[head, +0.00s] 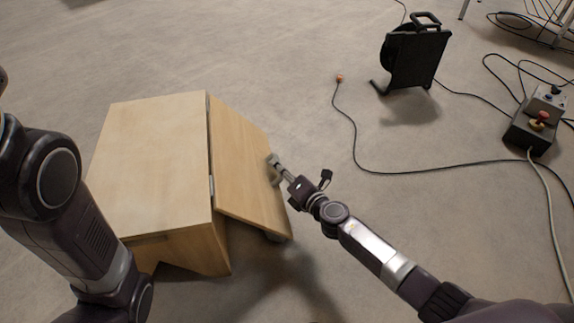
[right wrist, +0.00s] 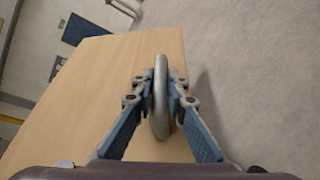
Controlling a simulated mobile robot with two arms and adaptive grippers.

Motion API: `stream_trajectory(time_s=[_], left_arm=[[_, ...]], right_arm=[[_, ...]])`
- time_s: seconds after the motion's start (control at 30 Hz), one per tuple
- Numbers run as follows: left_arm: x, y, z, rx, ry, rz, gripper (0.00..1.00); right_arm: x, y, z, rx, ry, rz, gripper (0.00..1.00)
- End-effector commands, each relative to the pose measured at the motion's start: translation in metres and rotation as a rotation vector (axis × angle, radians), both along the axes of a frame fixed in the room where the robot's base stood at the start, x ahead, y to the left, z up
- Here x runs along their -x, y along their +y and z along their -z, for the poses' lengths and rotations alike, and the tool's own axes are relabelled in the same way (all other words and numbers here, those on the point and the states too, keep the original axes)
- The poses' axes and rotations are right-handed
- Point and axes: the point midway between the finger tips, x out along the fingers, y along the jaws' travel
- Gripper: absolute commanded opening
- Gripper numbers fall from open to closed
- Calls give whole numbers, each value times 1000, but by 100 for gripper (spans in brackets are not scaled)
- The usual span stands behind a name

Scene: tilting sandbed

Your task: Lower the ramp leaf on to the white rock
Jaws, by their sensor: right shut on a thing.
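The ramp leaf (head: 243,160) is a pale wooden panel hinged to the right top edge of a wooden box (head: 155,150). It slopes down to the right. My right gripper (head: 274,170) is at the leaf's outer edge. In the right wrist view my right gripper (right wrist: 160,92) is shut on a silver handle (right wrist: 161,65) on the leaf (right wrist: 95,95).
A black cable reel (head: 415,58) stands at the back right. Its cable (head: 400,170) runs over the floor to the right of the leaf. The floor between box and reel is mostly clear.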

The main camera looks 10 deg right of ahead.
Motion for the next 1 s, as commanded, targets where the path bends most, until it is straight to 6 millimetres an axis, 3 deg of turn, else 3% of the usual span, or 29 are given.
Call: stream_trajectory(time_s=[0.23, 0.8, 0.83, 0.9, 1.0], left_arm=[[0, 0, 16, 0, 0, 0, 0], [0, 0, 19, -1, -1, 0, 0], [0, 0, 19, -1, -1, 1, 0], [0, 0, 20, -1, -1, 1, 0], [0, 0, 19, -1, 0, 0, 0]], right_arm=[[0, 18, 16, -1, -5, -8, 0], [2, 24, 22, -2, 2, -8, 0], [2, 24, 23, -2, 2, -8, 13], [2, 24, 23, -2, 2, -7, 20], [1, 22, 23, 0, 2, -5, 20]])
